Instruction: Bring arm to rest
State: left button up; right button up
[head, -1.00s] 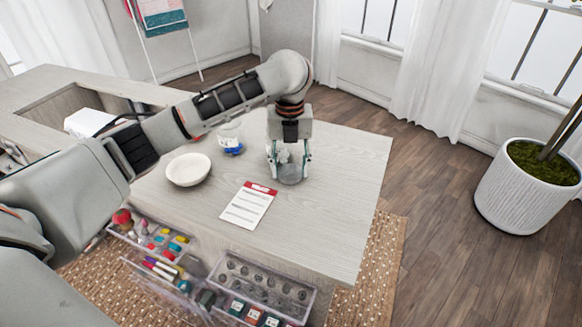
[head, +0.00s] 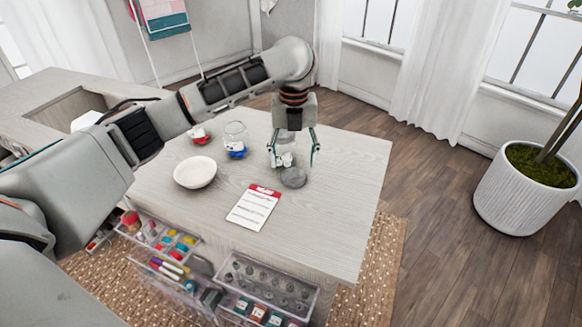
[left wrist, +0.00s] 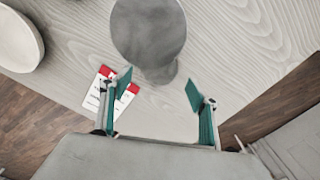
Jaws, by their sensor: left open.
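My left gripper (head: 295,160) is open over the back right part of the cabinet top (head: 340,200). A round grey object (head: 293,178) stands on the top just below its fingers. A small pale item (head: 284,159) shows behind it, partly hidden by the fingers. In the left wrist view, a round grey disc (left wrist: 148,28) lies beyond the open fingertips (left wrist: 160,88), and nothing is between the fingers. My right gripper is not in view.
A white bowl (head: 195,172), a glass with blue (head: 236,145), a red and white item (head: 198,134) and a red-headed list (head: 254,207) are on the top. Open clear drawers (head: 262,290) stick out in front. A potted plant (head: 525,195) stands at right.

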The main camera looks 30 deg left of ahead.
pick_arm(q)
notch_tip(320, 180, up, 8)
jog(key=p, duration=0.2)
jog(key=shift+f+p, duration=0.2)
jog(key=shift+p, duration=0.1)
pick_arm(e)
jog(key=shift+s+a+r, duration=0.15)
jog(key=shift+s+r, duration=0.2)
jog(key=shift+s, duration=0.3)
pick_arm(q)
jog(key=shift+r, duration=0.1)
